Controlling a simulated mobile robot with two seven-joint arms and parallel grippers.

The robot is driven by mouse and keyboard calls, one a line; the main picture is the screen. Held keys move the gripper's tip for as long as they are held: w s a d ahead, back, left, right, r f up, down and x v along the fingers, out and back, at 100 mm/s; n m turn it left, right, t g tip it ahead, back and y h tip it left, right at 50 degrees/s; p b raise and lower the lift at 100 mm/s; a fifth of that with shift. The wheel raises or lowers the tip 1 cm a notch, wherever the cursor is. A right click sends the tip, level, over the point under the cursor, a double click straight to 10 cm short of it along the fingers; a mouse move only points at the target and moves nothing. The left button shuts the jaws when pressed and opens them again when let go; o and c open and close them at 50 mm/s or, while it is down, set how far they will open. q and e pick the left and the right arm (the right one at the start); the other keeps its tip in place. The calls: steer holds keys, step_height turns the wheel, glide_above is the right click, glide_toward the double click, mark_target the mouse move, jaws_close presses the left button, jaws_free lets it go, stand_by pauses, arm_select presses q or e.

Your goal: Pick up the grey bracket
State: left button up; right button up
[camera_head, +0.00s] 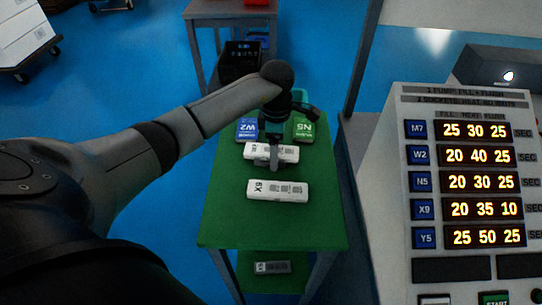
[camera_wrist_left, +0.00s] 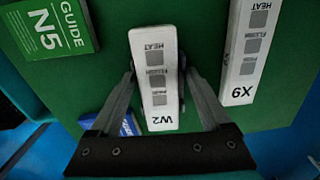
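A pale grey-white flat piece labelled W2 (camera_head: 290,153) lies on the green table top. It also shows in the left wrist view (camera_wrist_left: 156,85), between my left fingers. My left gripper (camera_head: 274,163) is over it, fingers pointing down. In the left wrist view the fingers of this gripper (camera_wrist_left: 158,72) stand on either side of the piece, apparently open, with little room. Contact is hard to tell. A similar piece labelled X9 (camera_head: 278,190) lies nearer the front; it shows at upper right in the left wrist view (camera_wrist_left: 251,50). My right gripper is not in view.
A blue W2 guide (camera_head: 246,129) and a green N5 guide (camera_head: 303,128) lie behind. Another pale piece (camera_head: 272,267) lies on the lower shelf. A control panel (camera_head: 465,180) stands at right. The green top's front (camera_head: 270,230) is clear.

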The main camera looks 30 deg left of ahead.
arm_select(q)
steer(key=c, duration=0.9)
steer(key=shift+c, duration=0.2)
